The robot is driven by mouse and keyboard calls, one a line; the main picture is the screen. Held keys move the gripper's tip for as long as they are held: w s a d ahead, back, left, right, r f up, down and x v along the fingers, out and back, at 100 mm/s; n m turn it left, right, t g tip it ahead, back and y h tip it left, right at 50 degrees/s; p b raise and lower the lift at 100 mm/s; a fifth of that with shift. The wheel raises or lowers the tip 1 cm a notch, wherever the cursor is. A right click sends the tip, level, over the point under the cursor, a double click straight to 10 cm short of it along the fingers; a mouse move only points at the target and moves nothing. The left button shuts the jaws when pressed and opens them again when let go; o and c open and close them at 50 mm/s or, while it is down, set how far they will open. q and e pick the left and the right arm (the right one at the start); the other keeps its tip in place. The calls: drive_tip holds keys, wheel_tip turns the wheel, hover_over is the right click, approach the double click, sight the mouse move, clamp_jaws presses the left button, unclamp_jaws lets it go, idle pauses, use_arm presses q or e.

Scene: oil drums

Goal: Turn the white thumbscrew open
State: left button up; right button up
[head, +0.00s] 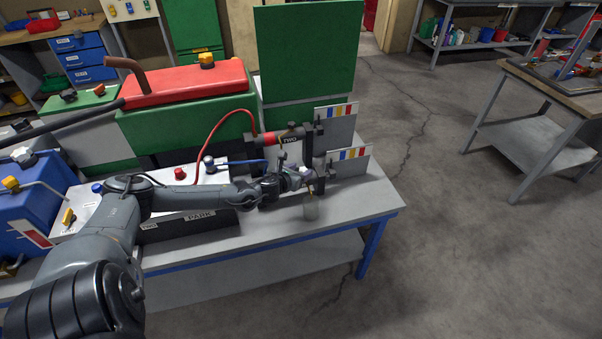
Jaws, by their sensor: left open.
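My left arm reaches in from the left over the bench. Its gripper (296,181) is open at the dark upright fitting on the right part of the bench. A small pale knob, which looks like the white thumbscrew (306,171), shows right at the fingertips. I cannot tell whether the fingers touch it, and they partly hide it. My right gripper is not in view.
A red cylinder (280,136) with a red hose lies above the gripper. A control box (180,190) with knobs is under my forearm. The bench's right end (372,203) is clear.

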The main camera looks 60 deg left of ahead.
use_arm(q)
drive_tip(key=shift+w+a+f, duration=0.2)
drive_tip(key=shift+w, duration=0.25)
drive_tip(key=shift+c, duration=0.2)
drive_tip(key=c, duration=1)
